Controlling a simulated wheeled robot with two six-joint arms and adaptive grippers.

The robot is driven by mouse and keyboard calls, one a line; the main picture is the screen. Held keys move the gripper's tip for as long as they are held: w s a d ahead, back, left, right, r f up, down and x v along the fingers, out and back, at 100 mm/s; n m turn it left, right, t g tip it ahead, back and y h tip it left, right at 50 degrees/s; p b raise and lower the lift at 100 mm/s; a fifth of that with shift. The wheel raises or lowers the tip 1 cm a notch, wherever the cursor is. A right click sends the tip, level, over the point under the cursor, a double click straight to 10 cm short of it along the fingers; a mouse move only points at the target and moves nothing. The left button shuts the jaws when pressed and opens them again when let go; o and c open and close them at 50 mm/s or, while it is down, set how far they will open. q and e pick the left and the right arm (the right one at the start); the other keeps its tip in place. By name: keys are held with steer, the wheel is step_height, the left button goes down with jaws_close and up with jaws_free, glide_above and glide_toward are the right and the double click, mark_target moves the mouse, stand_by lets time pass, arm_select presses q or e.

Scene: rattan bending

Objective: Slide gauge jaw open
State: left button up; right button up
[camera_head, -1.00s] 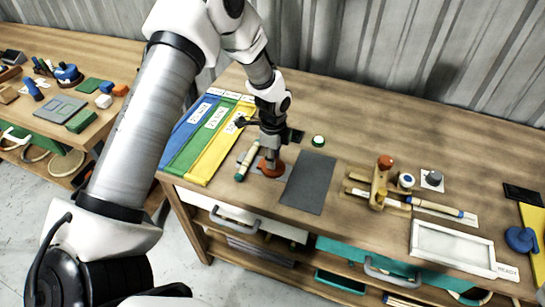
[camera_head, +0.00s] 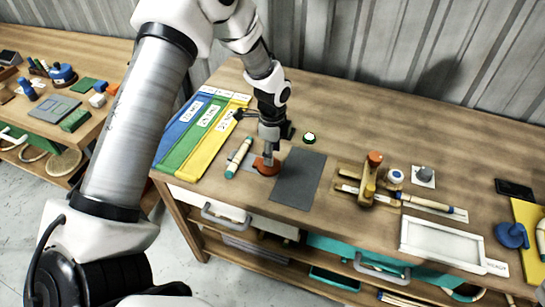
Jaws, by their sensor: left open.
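A wooden gauge (camera_head: 368,190) with an orange knob on top lies on the workbench, right of the dark mat, and looks like a sliding-jaw tool. Its jaw gap is too small to judge. My left gripper (camera_head: 267,154) points down left of the dark mat, well to the left of the gauge. It is open, directly over a red-orange round piece (camera_head: 266,168). Whether its fingers touch that piece cannot be told. My right gripper is not in view.
A dark mat (camera_head: 299,180) lies between my left gripper and the gauge. A cream-and-teal marker (camera_head: 239,158) lies just left of the gripper. A white-framed tray (camera_head: 443,245) is front right. The bench's back middle is clear.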

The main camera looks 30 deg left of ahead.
arm_select(q)
step_height(320, 180, up, 9)
steer(key=shift+d, duration=0.15)
steer(key=shift+w+r, duration=0.1)
